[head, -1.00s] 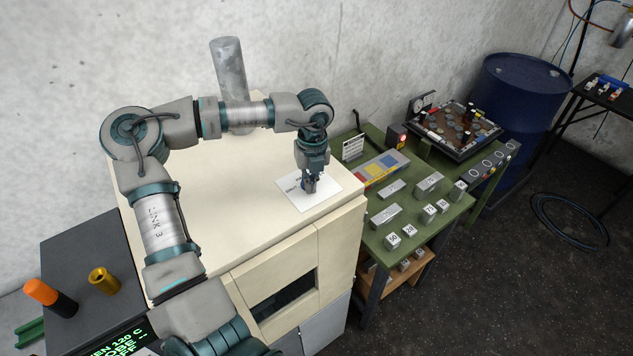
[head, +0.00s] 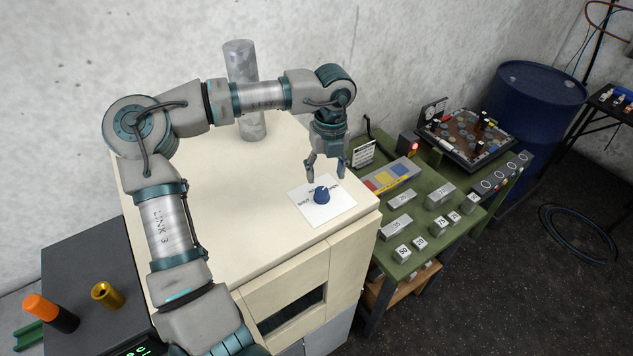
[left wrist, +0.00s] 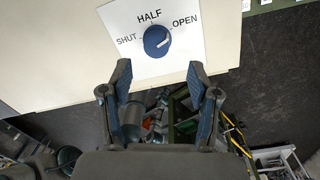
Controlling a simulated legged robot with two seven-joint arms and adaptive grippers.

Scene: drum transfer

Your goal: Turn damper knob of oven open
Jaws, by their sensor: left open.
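The blue damper knob (head: 321,195) stands on a white label card (head: 337,209) on top of the cream oven (head: 210,215). In the left wrist view the knob (left wrist: 157,41) has SHUT, HALF and OPEN printed around it, and its white pointer line is turned to the upper right, towards OPEN. My left gripper (head: 326,178) is open and empty, above and just behind the knob, apart from it. In the left wrist view its two spread fingers (left wrist: 158,75) are below the knob. My right gripper is not in view.
A grey pipe (head: 244,90) rises at the oven's back. A green bench (head: 416,238) with several labelled metal blocks stands to the right, with a blue drum (head: 535,105) behind. A dark cabinet (head: 90,265) is at the left. Most of the oven top is clear.

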